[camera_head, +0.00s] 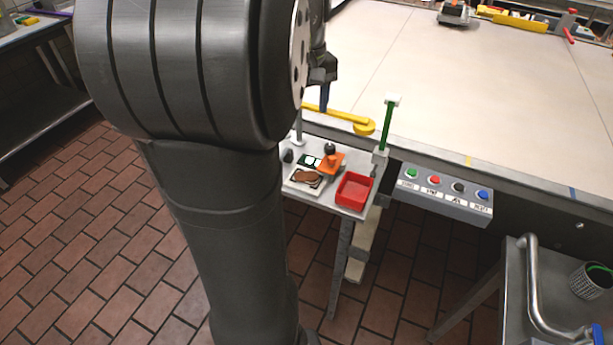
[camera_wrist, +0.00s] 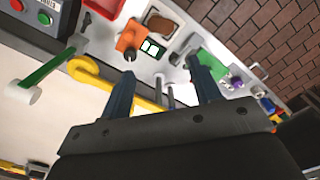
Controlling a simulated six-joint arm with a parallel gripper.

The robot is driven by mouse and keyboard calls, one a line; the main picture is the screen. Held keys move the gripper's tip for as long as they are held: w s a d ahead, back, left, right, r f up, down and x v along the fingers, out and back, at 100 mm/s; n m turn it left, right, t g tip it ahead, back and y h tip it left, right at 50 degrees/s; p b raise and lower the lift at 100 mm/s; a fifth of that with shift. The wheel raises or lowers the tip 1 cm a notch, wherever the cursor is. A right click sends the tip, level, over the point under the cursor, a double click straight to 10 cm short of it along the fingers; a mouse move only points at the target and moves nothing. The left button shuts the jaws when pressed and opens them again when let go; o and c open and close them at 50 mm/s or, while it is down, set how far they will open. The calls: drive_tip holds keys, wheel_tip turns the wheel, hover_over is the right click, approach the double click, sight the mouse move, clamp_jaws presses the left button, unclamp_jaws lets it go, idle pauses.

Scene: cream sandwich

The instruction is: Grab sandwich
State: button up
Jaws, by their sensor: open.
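The sandwich, a brown flat piece (camera_head: 307,177), lies on a pale square tray (camera_head: 292,187) on the small side table in the head view. It also shows as a brown patch (camera_wrist: 161,24) near the top of the wrist view. My gripper (camera_wrist: 160,68) is open and empty in the wrist view, its two dark fingers spread toward the small table and apart from the sandwich. In the head view my arm hides most of the gripper.
An orange object with a dark knob (camera_head: 331,163) stands beside the sandwich. A red bin (camera_head: 354,191) is to its right. A green post (camera_head: 388,125) and a yellow bar (camera_head: 345,118) stand near the large pale table (camera_head: 440,75). A button panel (camera_head: 445,192) is at right.

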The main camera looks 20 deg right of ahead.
drive_tip(key=f+n, duration=0.1)
drive_tip(key=n, duration=0.7)
hover_over(307, 175)
drive_tip(key=f, duration=1.3)
drive_tip(key=shift+s+f, duration=0.2)
drive_tip(key=shift+f, duration=0.2)
drive_tip(key=shift+w+f, duration=0.2)
drive_tip(key=shift+f, duration=2.4)
drive_tip(key=c, duration=1)
drive_tip(key=shift+c, duration=0.6)
drive_tip(key=shift+r, duration=0.1)
